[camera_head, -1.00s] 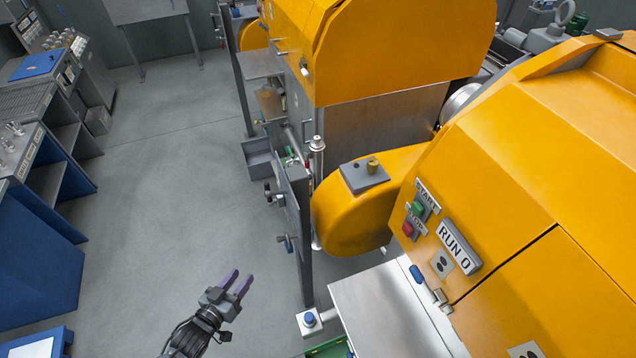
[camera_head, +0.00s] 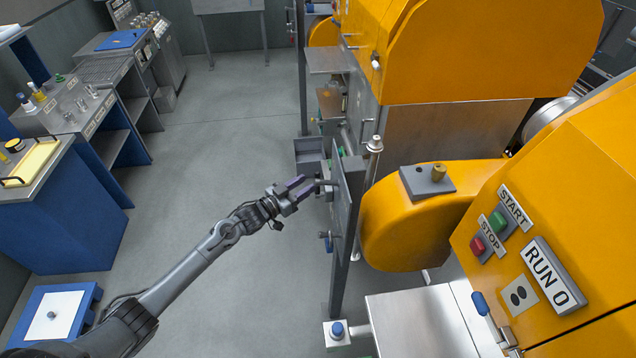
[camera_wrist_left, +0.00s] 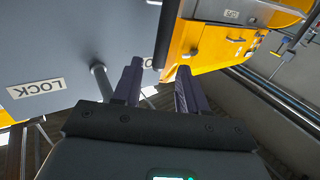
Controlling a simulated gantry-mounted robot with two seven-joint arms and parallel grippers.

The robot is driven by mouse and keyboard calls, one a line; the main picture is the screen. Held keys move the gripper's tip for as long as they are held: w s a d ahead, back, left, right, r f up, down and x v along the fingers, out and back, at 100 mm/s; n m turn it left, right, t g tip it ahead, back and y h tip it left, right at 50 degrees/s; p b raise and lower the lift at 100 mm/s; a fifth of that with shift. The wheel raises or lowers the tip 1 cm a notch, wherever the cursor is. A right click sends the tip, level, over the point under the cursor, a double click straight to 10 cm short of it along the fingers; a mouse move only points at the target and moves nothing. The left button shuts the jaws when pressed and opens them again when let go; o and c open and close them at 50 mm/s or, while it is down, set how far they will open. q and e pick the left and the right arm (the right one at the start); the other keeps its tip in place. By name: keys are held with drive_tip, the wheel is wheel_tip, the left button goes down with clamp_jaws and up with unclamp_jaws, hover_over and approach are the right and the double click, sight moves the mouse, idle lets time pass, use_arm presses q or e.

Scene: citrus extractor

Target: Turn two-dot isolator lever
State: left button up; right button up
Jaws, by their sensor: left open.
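A grey upright panel (camera_head: 347,205) is seen nearly edge-on in the head view. A dark lever handle (camera_head: 328,184) sticks out from its left side, and a blue-tipped lever (camera_head: 327,242) sits lower. Two dots show on a plate (camera_head: 519,296) on the yellow machine; which lever it belongs to, I cannot tell. My left gripper (camera_head: 309,186) is open, with its purple fingertips close to the upper handle. In the left wrist view, a dark bar (camera_wrist_left: 168,32) ends near the gap between the fingertips (camera_wrist_left: 160,68). A grey peg (camera_wrist_left: 101,82) stands left of them. Contact is unclear.
A LOCK label (camera_wrist_left: 36,88) is on the grey panel in the wrist view. The yellow machine (camera_head: 570,180) with START, STOP and RUN 0 labels fills the right. A blue-handled lever (camera_head: 486,308) is beside it. Blue benches (camera_head: 70,215) stand left; open floor lies between.

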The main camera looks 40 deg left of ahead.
sight(317, 192)
use_arm(q)
drive_tip(key=shift+w+d+b, duration=0.2)
drive_tip(key=shift+w+b, duration=0.4)
drive_tip(key=shift+w, duration=0.35)
drive_tip(key=shift+w+d+b, duration=0.15)
drive_tip(key=shift+w+b, duration=0.5)
drive_tip(key=shift+w, duration=0.35)
drive_tip(key=shift+w+d+b, duration=0.2)
drive_tip(key=shift+w+b, duration=0.4)
drive_tip(key=shift+w, duration=0.35)
clamp_jaws()
